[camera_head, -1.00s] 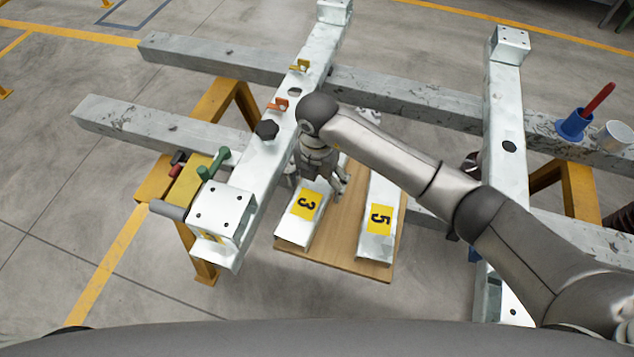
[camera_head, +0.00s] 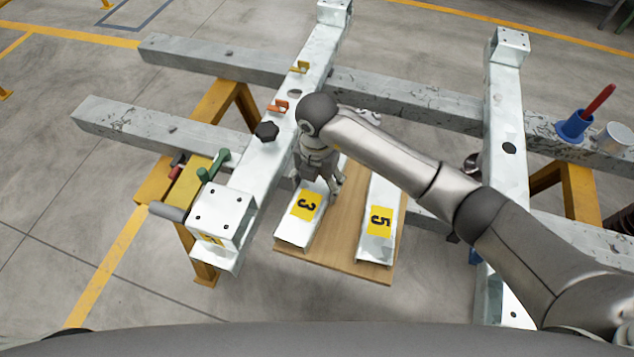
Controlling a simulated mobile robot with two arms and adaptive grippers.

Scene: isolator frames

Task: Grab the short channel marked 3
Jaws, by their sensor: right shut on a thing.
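The short channel marked 3 (camera_head: 294,234) is a pale metal piece with a yellow label. It lies on the wooden board (camera_head: 335,249), to the left of the similar channel marked 5 (camera_head: 377,240). My right gripper (camera_head: 322,187) reaches down over the far part of the channel marked 3 and is shut on it. My gripper and forearm hide the channel's far end. The channel still appears to rest on the board. My left gripper is not in view.
A galvanised crossbeam (camera_head: 270,165) with coloured clamps stands close left of the board. Another crossbeam (camera_head: 505,130) stands at right. Long grey beams (camera_head: 420,103) run behind on yellow trestles (camera_head: 215,110).

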